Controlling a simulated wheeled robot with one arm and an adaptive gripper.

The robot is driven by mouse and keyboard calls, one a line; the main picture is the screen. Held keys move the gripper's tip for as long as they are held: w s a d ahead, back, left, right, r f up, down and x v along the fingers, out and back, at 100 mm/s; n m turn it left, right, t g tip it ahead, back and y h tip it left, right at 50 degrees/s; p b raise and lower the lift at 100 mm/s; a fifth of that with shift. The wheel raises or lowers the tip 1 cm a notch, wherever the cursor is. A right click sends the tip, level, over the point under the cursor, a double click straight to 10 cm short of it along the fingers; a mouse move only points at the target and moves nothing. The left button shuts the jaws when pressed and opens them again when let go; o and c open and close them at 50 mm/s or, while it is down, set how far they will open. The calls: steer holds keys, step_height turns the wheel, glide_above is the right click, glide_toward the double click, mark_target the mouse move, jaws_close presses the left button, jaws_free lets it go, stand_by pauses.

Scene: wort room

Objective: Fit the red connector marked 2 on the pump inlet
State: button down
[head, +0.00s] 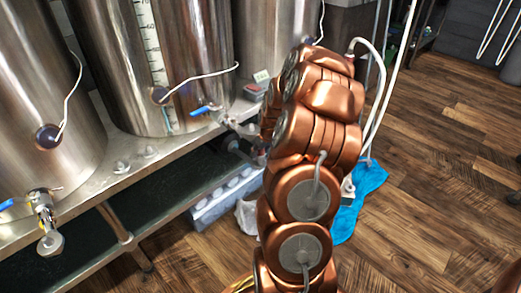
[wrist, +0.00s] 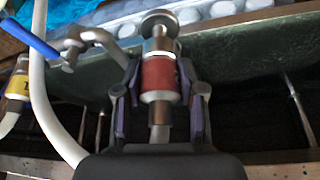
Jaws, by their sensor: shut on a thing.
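In the wrist view my gripper (wrist: 158,88) is shut on the red connector (wrist: 160,73), with one finger on each side of its red band. Metal shows above and below the band, and I cannot read a number on it. A round metal fitting (wrist: 158,20) lies in line with its far end. I cannot tell whether this fitting is part of the connector or a separate port, or whether it is the pump inlet. In the head view my copper-coloured arm hides most of the gripper and the connector.
In the wrist view a yellow-banded connector (wrist: 18,85), a pale hose (wrist: 40,110) and a blue-handled valve (wrist: 35,42) are at left. In the head view steel kettles (head: 190,55) stand on a metal stand (head: 120,180). A blue cloth (head: 368,180) lies on the wooden floor.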

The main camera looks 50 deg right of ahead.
steer(key=shift+f, duration=1.2)
stand_by(0.3)
steer(key=c, duration=0.6)
jaws_free()
steer(key=shift+r, duration=0.1)
steer(key=v, duration=1.2)
steer(key=shift+d, duration=0.1)
